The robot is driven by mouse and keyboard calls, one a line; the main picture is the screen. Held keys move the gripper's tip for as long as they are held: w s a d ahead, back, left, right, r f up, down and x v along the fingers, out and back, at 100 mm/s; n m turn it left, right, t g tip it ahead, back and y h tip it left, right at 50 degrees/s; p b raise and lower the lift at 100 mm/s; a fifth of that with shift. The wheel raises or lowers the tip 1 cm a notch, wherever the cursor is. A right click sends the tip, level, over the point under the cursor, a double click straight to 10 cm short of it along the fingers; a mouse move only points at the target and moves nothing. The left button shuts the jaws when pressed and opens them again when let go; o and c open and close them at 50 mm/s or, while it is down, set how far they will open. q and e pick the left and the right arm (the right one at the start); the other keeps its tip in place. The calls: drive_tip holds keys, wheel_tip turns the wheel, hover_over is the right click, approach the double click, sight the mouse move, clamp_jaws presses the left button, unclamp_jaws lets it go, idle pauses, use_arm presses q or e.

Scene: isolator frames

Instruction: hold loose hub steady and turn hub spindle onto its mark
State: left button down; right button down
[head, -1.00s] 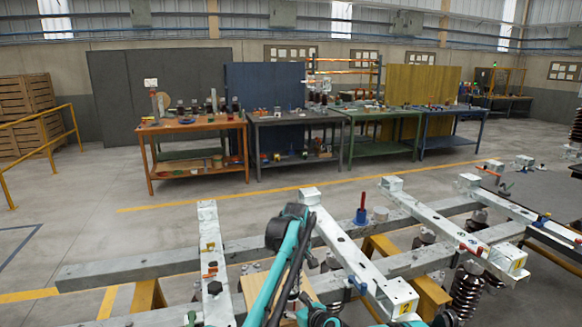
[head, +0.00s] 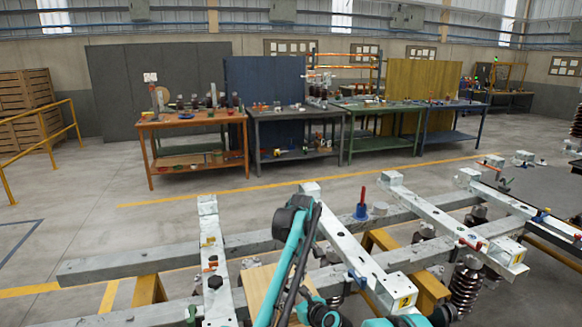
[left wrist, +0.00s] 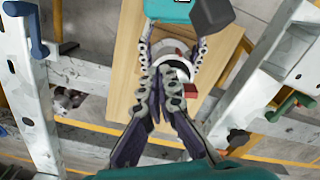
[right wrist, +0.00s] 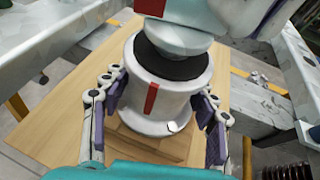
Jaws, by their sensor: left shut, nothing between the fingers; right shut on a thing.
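The hub (right wrist: 185,105) is a white drum with a black ring and a red stripe, upright on a small wooden block (right wrist: 150,146). My right gripper (right wrist: 158,108) is shut on it, one purple-padded finger on each side. The white spindle part (right wrist: 190,35) rises above the black ring. A red mark on it is roughly above the hub's stripe; I cannot tell whether they line up exactly. In the left wrist view my left gripper (left wrist: 161,78) is shut and empty in front of the hub (left wrist: 176,62), partly covering it. In the head view my arm hides the hub.
A wooden board (right wrist: 60,100) lies under the block. Galvanised beams (head: 215,270) flank the work, with a blue clamp (head: 361,210) and a coil spring (head: 466,285) to the right. Workbenches (head: 195,120) stand well behind across open floor.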

use_arm(q)
drive_tip(key=shift+d, duration=0.15)
idle(0.3)
drive_tip(key=shift+s+d, duration=0.1)
drive_tip(key=shift+d, duration=0.15)
wheel_tip(320, 180, up, 7)
drive_tip(key=s+a, duration=0.2)
drive_tip(key=s, duration=0.1)
wheel_tip(320, 180, down, 7)
idle(0.4)
drive_tip(key=shift+w+a, duration=0.25)
drive_tip(key=shift+w, duration=0.4)
idle(0.8)
drive_tip(key=shift+w+d, duration=0.15)
drive_tip(key=shift+d, duration=0.1)
idle(0.3)
drive_tip(key=shift+w+d, duration=0.25)
drive_tip(key=shift+d, duration=0.05)
drive_tip(key=shift+w+d, duration=0.2)
drive_tip(key=shift+w, duration=0.1)
